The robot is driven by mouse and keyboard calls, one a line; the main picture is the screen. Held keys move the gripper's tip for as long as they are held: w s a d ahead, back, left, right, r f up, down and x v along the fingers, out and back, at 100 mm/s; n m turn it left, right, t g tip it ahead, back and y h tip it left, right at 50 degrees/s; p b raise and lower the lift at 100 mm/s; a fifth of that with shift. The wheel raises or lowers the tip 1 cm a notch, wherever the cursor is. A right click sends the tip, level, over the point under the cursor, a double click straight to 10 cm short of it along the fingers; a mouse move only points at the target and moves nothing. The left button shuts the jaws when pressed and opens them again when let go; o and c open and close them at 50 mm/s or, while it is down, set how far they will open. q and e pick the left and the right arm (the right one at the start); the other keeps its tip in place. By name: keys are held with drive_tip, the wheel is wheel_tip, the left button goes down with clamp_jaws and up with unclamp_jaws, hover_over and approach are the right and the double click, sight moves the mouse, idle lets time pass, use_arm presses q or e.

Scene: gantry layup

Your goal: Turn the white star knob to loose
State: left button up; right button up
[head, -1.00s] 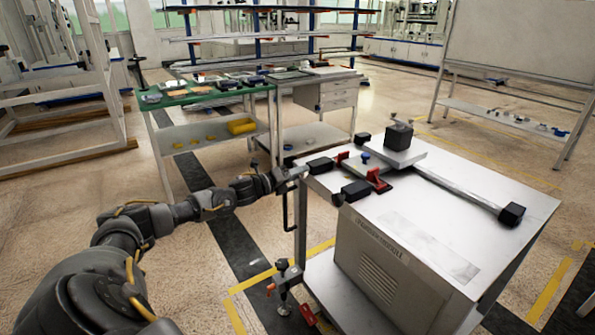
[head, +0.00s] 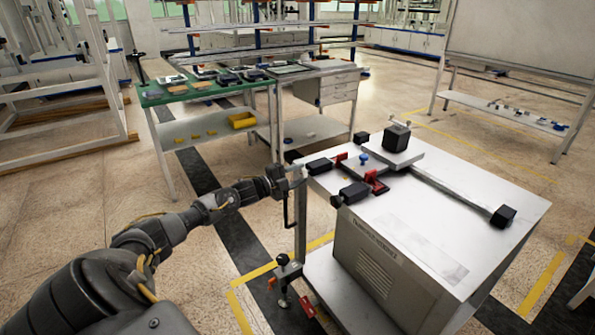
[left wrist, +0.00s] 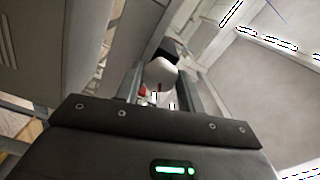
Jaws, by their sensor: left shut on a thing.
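The white star knob (left wrist: 161,74) sits between the two fingers of my left gripper in the left wrist view. Its rounded pale body shows above and between the finger pads, and its lobes and any marking cannot be made out. My left gripper (left wrist: 162,88) is shut on it. In the head view, my left gripper (head: 292,178) is at the near left corner of the white-topped machine table (head: 440,205), and the knob there is too small to tell apart. My right gripper is not in view.
On the table top are red clamps (head: 376,184), black blocks and a blue knob (head: 363,157). A metal bar ends in a black block (head: 503,216). A green-topped bench (head: 215,92) with small parts stands behind. Open floor lies left of the table.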

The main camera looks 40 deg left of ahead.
use_arm(q)
drive_tip(key=n+p, duration=0.2)
drive_tip(key=n, duration=0.2)
drive_tip(key=shift+r, duration=0.1)
drive_tip(key=n+p, duration=0.2)
drive_tip(key=n, duration=0.2)
drive_tip(key=shift+n+p, duration=0.35)
drive_tip(key=shift+n, duration=0.65)
drive_tip(key=shift+n+p, duration=0.55)
drive_tip(key=shift+n, duration=0.75)
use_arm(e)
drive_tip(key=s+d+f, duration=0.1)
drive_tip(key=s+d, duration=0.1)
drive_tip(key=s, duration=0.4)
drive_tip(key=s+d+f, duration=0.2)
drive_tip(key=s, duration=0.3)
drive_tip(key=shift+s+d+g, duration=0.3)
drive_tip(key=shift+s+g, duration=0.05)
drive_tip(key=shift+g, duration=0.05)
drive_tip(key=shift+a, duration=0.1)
use_arm(q)
drive_tip(key=o, duration=1)
drive_tip(key=shift+f, duration=0.2)
drive_tip(key=shift+c, duration=0.2)
